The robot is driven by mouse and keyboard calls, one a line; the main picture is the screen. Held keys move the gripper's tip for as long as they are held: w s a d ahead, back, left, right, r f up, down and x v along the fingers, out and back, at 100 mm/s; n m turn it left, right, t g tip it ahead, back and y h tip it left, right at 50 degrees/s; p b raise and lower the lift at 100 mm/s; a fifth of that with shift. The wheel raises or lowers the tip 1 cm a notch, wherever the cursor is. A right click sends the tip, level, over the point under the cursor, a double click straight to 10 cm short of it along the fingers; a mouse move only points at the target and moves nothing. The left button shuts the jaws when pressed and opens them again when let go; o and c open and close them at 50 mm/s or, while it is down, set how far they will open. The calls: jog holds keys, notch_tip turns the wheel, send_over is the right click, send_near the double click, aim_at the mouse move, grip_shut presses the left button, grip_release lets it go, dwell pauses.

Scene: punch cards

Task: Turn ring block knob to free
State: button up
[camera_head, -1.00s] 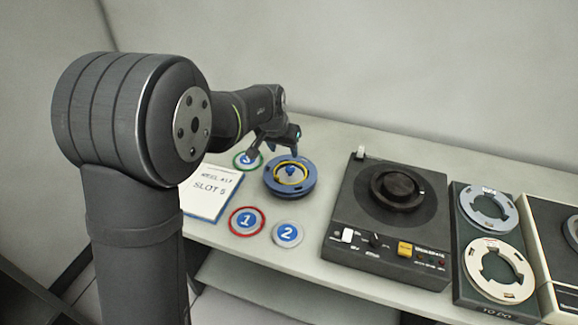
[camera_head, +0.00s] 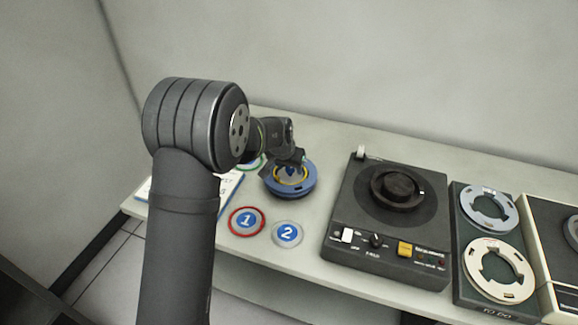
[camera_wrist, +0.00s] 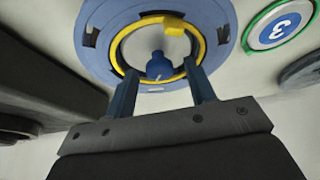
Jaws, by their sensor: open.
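The ring block is a round blue block (camera_head: 302,188) with a yellow ring on top, on the table left of the black reel machine. Its small blue knob (camera_wrist: 159,66) stands at the middle of the yellow ring (camera_wrist: 202,46) in the wrist view. My gripper (camera_wrist: 158,78) is open, with its two blue fingers over the ring on either side of the knob. The knob appears between and slightly beyond the fingertips; I cannot tell whether they touch it. In the head view my gripper (camera_head: 288,170) partly covers the block.
A red-rimmed disc marked 1 (camera_head: 247,221) and a pale-rimmed disc marked 2 (camera_head: 287,233) lie in front of the block. A green-rimmed disc marked 3 (camera_wrist: 280,27) lies beside it. The black machine (camera_head: 385,215) and a reel tray (camera_head: 484,292) stand to the right.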

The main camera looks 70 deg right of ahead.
jog(key=c, duration=1)
jog(key=shift+o, duration=0.2)
jog(key=shift+n, duration=0.4)
jog(key=n, duration=0.1)
jog(key=n+t, duration=0.1)
jog(key=shift+s+n, duration=0.2)
jog(key=shift+n, duration=0.2)
jog(key=n+t, duration=0.1)
jog(key=n, duration=0.2)
jog(key=shift+s+n+t+y, duration=0.1)
jog(key=shift+n+t+y, duration=0.2)
jog(key=shift+t+y, duration=0.1)
jog(key=n, duration=0.2)
jog(key=n+t+y, duration=0.1)
jog(key=n, duration=0.1)
jog(key=n+y, duration=0.1)
jog(key=n, duration=0.1)
jog(key=shift+s+d+n, duration=0.15)
jog(key=shift+d+n, duration=0.1)
jog(key=shift+n, duration=0.05)
jog(key=shift+t, duration=0.3)
